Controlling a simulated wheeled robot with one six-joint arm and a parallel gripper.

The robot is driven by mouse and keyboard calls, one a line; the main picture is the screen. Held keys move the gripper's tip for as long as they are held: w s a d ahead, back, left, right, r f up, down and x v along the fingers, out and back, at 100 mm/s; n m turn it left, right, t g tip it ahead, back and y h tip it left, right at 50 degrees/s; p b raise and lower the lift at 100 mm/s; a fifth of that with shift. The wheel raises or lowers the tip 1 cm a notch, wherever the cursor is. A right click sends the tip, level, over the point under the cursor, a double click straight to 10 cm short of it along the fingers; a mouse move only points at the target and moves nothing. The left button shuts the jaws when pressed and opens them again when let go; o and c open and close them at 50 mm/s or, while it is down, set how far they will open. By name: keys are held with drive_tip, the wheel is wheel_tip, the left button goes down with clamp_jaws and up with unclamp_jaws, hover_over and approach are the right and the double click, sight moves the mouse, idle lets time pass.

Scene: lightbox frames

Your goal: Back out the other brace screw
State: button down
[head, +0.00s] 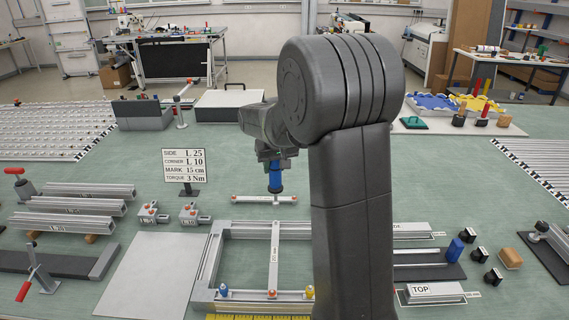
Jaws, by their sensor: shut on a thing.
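My gripper (273,158) points down above the middle of the bench and is shut on a blue-handled tool (275,180), held upright. A thin shaft seems to run down from the handle to around a narrow pale bar with red spots; I cannot tell whether it touches the bar. The aluminium frame (208,265) lies nearer, with a labelled brace (275,250) across its middle. A small red piece (271,294) shows at the brace's near end. The brace's far end shows no clear screw. My arm hides the frame's right side.
A sign (184,164) stands left of my gripper. Aluminium profiles (80,205) and a red-handled clamp (35,275) are at left. A pale plate (150,275) lies clear beside the frame.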

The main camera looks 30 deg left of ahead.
sight(275, 186)
drive_tip(key=shift+s+a, duration=0.1)
idle(0.3)
drive_tip(key=shift+f+b, duration=1.85)
drive_tip(key=shift+f, duration=0.5)
drive_tip(key=shift+f+b, duration=0.9)
drive_tip(key=shift+f, duration=0.3)
drive_tip(key=shift+s+f, duration=0.1)
drive_tip(key=shift+f, duration=0.1)
idle(1.0)
drive_tip(key=shift+r, duration=0.1)
drive_tip(key=shift+r+p, duration=1.75)
drive_tip(key=shift+r, duration=0.85)
